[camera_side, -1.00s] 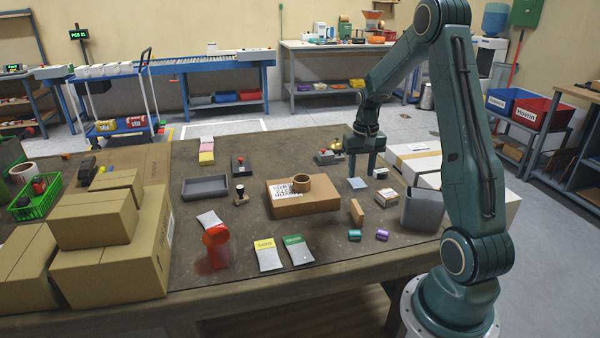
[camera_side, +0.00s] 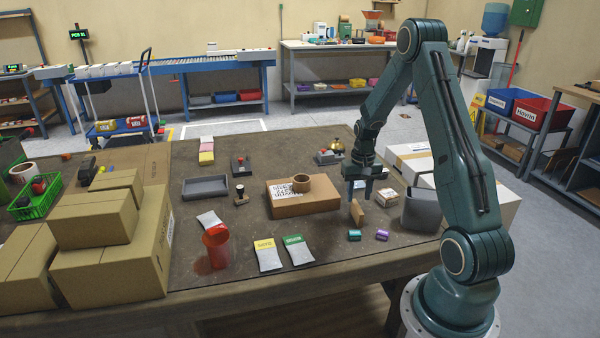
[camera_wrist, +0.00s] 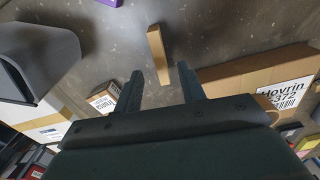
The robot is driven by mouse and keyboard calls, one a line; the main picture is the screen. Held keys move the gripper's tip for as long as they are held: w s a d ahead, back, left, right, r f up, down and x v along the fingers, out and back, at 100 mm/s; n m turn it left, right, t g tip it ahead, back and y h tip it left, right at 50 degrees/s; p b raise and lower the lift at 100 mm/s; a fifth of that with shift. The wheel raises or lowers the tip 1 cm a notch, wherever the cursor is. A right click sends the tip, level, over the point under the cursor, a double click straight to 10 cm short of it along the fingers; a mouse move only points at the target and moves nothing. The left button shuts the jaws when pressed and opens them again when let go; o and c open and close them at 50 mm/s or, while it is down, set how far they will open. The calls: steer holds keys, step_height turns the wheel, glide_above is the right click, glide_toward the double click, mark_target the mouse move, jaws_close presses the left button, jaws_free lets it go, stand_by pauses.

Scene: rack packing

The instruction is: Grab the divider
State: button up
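The divider, a small tan cardboard slab (camera_side: 357,212), stands upright on the table to the right of the flat brown box. It also shows in the wrist view as a narrow tan strip (camera_wrist: 158,52). My gripper (camera_side: 359,196) points down just above the divider in the side view. In the wrist view the two fingers (camera_wrist: 160,72) are wide apart with nothing held. The divider lies ahead of the gap between them, roughly in line with it.
The flat brown box (camera_side: 305,205) with a tape roll lies left of my gripper. A small white-and-tan carton (camera_side: 387,197) and a grey bin (camera_side: 421,210) stand to the right. Teal (camera_side: 354,235) and purple (camera_side: 382,235) pieces lie in front.

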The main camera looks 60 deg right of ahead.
mark_target(358, 206)
steer(key=shift+f, duration=0.3)
steer(key=shift+f, duration=2.5)
jaws_close()
